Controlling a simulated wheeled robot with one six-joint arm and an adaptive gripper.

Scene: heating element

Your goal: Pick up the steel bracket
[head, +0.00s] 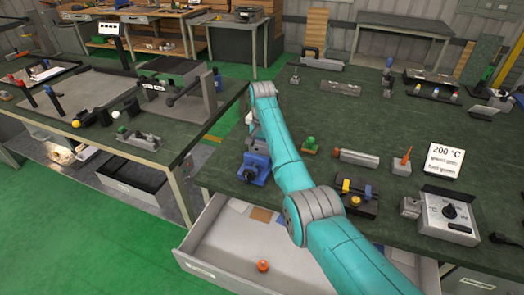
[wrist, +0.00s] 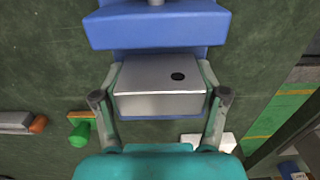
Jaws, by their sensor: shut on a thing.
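The steel bracket (wrist: 160,100) is a silver, box-like piece with a dark round hole in its top, in the middle of the wrist view. My gripper (wrist: 160,82) has one finger against each side of it and is shut on it. The bracket is over a blue vise (wrist: 155,30), whose blue parts show above and just below it in the picture. I cannot tell whether the bracket touches the vise. In the head view, the blue vise (head: 254,170) stands at the left edge of the green bench; my arm hides most of the gripper and bracket there.
A green piece (head: 310,144), a grey cylinder (head: 356,158) and a 200 °C sign (head: 445,156) stand on the bench (head: 325,110) to the right. An open drawer (head: 222,255) with an orange-red item (head: 263,266) juts out below. A second bench (head: 95,88) is left across a gap.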

